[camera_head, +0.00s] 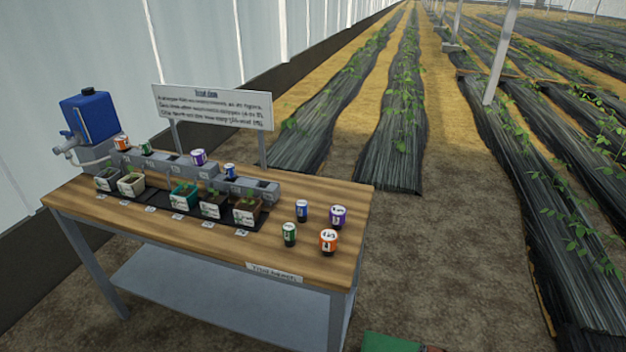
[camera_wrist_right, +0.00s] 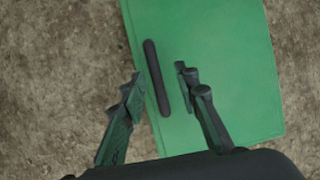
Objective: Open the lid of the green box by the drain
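The green box (camera_head: 400,343) shows only as a strip at the bottom edge of the head view, on the soil floor. In the right wrist view its flat green lid (camera_wrist_right: 225,60) fills the upper right and looks closed. A dark bar handle (camera_wrist_right: 157,78) lies along the lid near its left edge. My right gripper (camera_wrist_right: 160,85) is open, its fingers spread with the handle between them in the picture; I cannot tell whether they touch it. My left gripper is not in view. No drain is visible.
A wooden bench (camera_head: 150,225) stands at left with potted seedlings, small canisters, a blue tank (camera_head: 90,115) and a sign (camera_head: 213,106). Bare soil (camera_head: 440,270) lies right of the bench. Covered crop rows (camera_head: 395,150) run behind.

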